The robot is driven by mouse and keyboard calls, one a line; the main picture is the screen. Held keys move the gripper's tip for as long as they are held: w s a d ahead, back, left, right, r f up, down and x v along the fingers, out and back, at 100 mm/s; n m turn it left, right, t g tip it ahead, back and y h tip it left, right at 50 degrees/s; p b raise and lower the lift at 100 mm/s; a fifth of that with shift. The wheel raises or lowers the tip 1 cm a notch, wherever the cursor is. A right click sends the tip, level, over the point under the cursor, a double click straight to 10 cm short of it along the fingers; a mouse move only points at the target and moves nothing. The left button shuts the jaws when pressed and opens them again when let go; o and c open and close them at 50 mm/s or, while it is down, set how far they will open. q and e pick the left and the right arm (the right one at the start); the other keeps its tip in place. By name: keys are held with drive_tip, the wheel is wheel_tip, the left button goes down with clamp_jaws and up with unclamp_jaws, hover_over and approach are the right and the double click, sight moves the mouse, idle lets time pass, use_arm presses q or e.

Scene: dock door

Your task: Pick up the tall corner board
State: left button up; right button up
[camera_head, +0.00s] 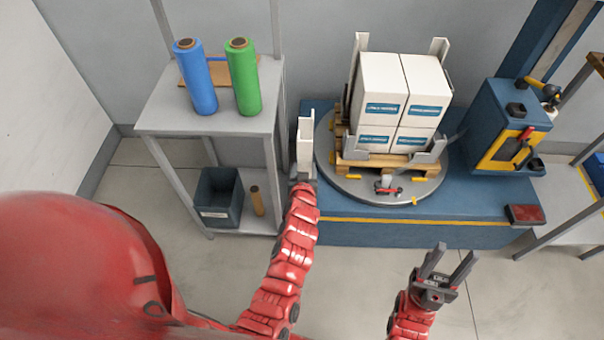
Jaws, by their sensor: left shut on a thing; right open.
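A white, L-shaped corner board (305,143) stands upright just left of the round turntable (425,190). My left gripper (303,178) is shut on its lower end; the fingers are mostly hidden by my wrist. Other boards stand at the load's corners: a white one at the back left (359,45), a white one at the back right (439,47), and short grey ones at the front left (353,150) and front right (430,152). My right gripper (449,266) is open and empty over the floor, in front of the blue platform.
White boxes (384,80) sit on a wooden pallet (375,163) on the turntable. A grey shelf (155,118) at left holds blue (196,78) and green (243,77) rolls, with a dark bin (218,198) below. A blue machine (495,125) stands right. The front floor is clear.

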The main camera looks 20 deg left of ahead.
use_arm(q)
clamp_jaws()
drive_tip(key=shift+r, duration=0.1)
